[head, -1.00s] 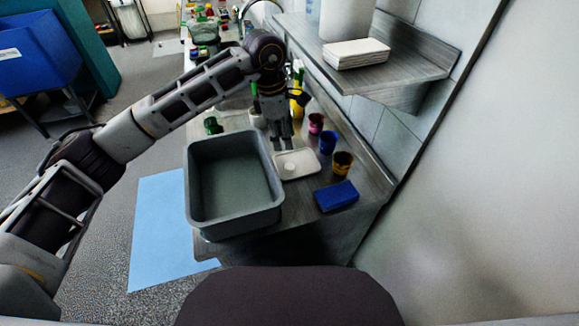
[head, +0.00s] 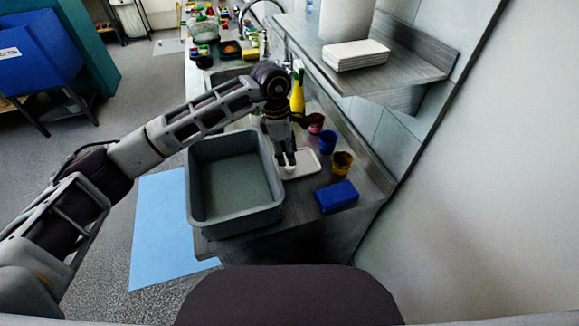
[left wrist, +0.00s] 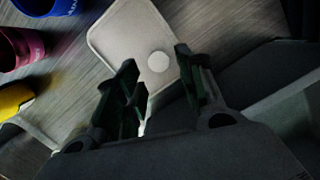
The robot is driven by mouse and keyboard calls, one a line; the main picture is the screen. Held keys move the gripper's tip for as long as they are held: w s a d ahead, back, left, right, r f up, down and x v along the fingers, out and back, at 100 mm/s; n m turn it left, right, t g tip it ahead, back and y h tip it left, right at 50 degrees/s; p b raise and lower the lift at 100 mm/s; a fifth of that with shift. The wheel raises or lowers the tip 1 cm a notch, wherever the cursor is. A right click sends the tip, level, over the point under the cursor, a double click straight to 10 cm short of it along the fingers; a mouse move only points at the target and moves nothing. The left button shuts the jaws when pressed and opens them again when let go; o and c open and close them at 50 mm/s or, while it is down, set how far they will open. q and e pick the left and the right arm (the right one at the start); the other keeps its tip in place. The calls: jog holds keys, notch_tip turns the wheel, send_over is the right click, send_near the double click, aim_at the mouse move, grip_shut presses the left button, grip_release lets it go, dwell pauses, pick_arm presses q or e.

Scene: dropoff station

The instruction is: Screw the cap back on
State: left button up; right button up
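A small round white cap (head: 290,169) lies on a pale shallow tray (head: 306,164) on the metal counter. In the left wrist view the cap (left wrist: 158,62) shows on the tray (left wrist: 121,30), between the spread fingertips of my left gripper (left wrist: 155,68). In the head view my left gripper (head: 286,158) points down just above the cap. It is open and looks empty; contact with the cap cannot be told. A yellow bottle (head: 298,95) stands behind the gripper. Which container the cap fits cannot be told. My right gripper is out of view.
A grey bin (head: 237,221) stands close left of the tray. To the right are a pink cup (head: 316,123), a blue cup (head: 327,142), a yellow cup (head: 342,163) and a blue block (head: 336,196). A shelf (head: 420,65) overhangs the counter's right side.

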aim_at(288, 166)
pick_arm(q)
jog(key=shift+w+d+f+p, duration=0.15)
jog(key=shift+f+p, duration=0.1)
jog(key=shift+f, duration=1)
jog(key=shift+s+d+f+p, duration=0.1)
jog(key=shift+f+p, duration=0.15)
jog(key=shift+f, duration=1)
jog(key=shift+c, duration=0.4)
jog(key=c, duration=0.4)
